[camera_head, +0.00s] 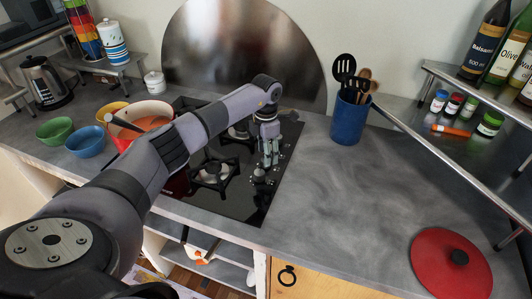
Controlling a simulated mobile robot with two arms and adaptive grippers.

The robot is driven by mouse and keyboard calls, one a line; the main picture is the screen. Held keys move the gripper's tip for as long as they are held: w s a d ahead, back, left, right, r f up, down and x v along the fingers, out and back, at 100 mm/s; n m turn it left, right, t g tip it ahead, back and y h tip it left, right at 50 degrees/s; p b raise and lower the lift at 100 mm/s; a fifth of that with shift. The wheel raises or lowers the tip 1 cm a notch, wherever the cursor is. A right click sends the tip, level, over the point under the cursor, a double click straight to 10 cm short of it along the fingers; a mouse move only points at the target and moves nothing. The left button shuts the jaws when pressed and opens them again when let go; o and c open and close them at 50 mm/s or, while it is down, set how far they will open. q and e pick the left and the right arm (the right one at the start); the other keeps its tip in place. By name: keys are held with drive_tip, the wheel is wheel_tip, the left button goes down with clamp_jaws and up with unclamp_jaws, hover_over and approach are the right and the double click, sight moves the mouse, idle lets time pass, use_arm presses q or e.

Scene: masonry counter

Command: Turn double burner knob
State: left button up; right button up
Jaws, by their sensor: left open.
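The black glass hob (235,203) is set into the grey counter. Small dark control knobs (259,174) stand along its right side, just below my left gripper in the picture. My left gripper (269,161) is open and points down over the right part of the hob. Its fingertips are close to the knobs. I cannot tell whether they touch one. The gripper and forearm hide part of the hob and perhaps more knobs. A burner with a black grate (212,174) shows left of the gripper. My right gripper is not in view.
A red pot (145,112) with orange contents stands at the hob's left, partly behind my arm. A blue utensil holder (348,120) stands right of the hob. A red lid (451,262) lies at the right front. The counter between them is clear.

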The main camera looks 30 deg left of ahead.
use_arm(q)
drive_tip(key=shift+f, duration=1.1)
drive_tip(key=shift+c, duration=0.6)
clamp_jaws()
